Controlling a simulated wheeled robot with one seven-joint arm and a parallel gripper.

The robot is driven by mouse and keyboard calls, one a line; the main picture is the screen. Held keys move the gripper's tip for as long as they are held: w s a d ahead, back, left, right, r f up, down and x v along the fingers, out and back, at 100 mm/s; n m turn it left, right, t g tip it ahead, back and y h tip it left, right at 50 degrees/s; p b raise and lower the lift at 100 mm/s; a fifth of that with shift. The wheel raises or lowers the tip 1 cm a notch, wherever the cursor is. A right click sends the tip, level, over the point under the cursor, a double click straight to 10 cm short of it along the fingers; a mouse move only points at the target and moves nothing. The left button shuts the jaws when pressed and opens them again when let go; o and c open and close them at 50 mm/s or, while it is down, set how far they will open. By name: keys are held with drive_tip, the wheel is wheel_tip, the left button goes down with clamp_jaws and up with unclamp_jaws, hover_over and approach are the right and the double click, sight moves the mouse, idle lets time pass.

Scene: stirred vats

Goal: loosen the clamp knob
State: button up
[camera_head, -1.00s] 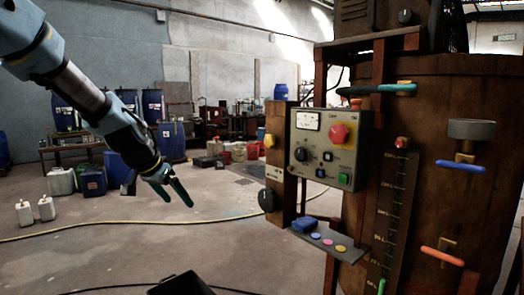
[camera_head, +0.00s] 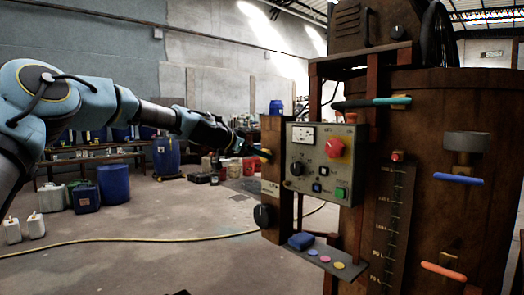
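No knob is labelled legibly as the clamp knob. One black round knob (camera_head: 398,32) sits on the brown housing at the top of the vat. Another black knob (camera_head: 262,216) is low on the left side of the narrow brown post (camera_head: 270,190).
A grey control panel (camera_head: 320,163) with a red knob (camera_head: 335,148) is right of the post. A small shelf (camera_head: 325,255) with coloured buttons juts out below it. Coloured handles project from the brown vat (camera_head: 450,120). A yellow hose (camera_head: 130,246) crosses the open floor.

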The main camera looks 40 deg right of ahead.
drive_tip(key=shift+p+x, duration=0.3)
drive_tip(key=shift+x, duration=1.05)
drive_tip(key=shift+c, duration=0.4)
drive_tip(key=c, duration=1.3)
